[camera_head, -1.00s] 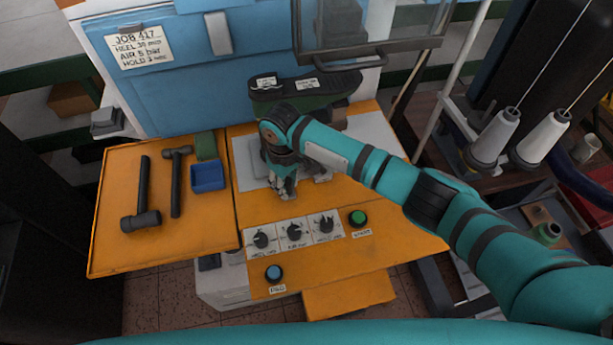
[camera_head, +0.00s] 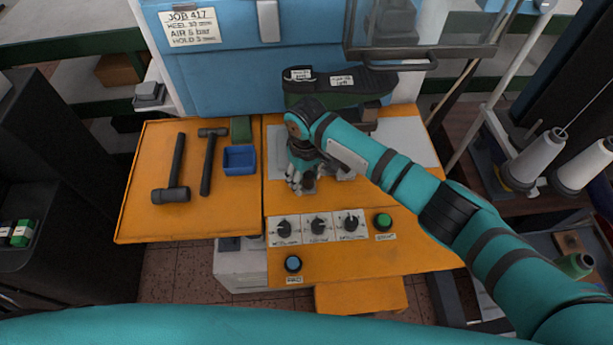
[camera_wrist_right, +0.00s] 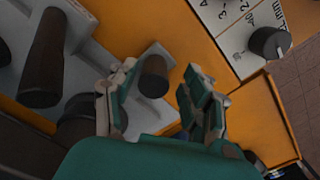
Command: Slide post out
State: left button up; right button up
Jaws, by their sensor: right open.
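A short dark brown post (camera_wrist_right: 153,76) stands on a grey metal base in the right wrist view. My right gripper (camera_wrist_right: 160,70) is open, with one finger on either side of the post. Gaps show between the post and the fingers, wider on the right side, so it is not gripped. In the head view my right gripper (camera_head: 302,181) is low over the grey plate (camera_head: 275,148) of the orange bench, and its fingers largely hide the post. My left gripper is out of view.
A larger dark cylinder (camera_wrist_right: 42,58) stands left of the post. Control knobs (camera_head: 318,227) and a green button (camera_head: 383,221) lie in front of the gripper. Hammers (camera_head: 172,180) and a blue tray (camera_head: 240,160) are on the left. A green-black machine head (camera_head: 335,88) stands behind.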

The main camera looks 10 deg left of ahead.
jog(key=shift+d+r, duration=0.1)
jog(key=shift+r, duration=0.1)
notch_tip(320, 180, up, 12)
jog(key=shift+f, duration=0.2)
dwell(0.5)
